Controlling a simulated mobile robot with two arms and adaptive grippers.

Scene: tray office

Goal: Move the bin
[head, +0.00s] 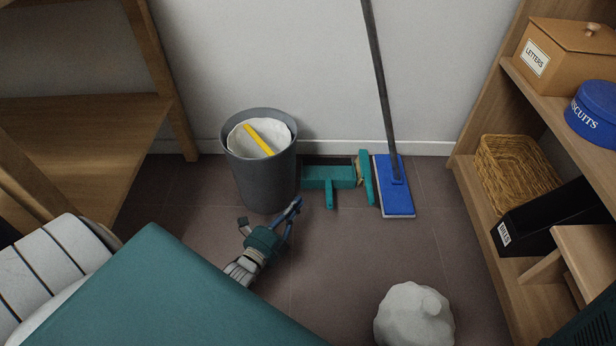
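The bin (268,184) is a dark grey, round, open-topped bin standing upright on the floor near the back wall. It has a white liner, and a yellow strip-like item (259,139) sticks up inside. My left gripper (269,213) is low in front of the bin, its fingers spread and nothing between them. One finger is to the left and one to the right, close to the bin's lower front. I cannot tell whether they touch it. My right gripper is not in view.
A teal dustpan (328,177) with a brush (366,178) and a blue flat mop (394,190) are right of the bin. A tied white bag (413,315) lies at the front. Wooden shelves flank both sides. The middle-right floor (345,250) is clear.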

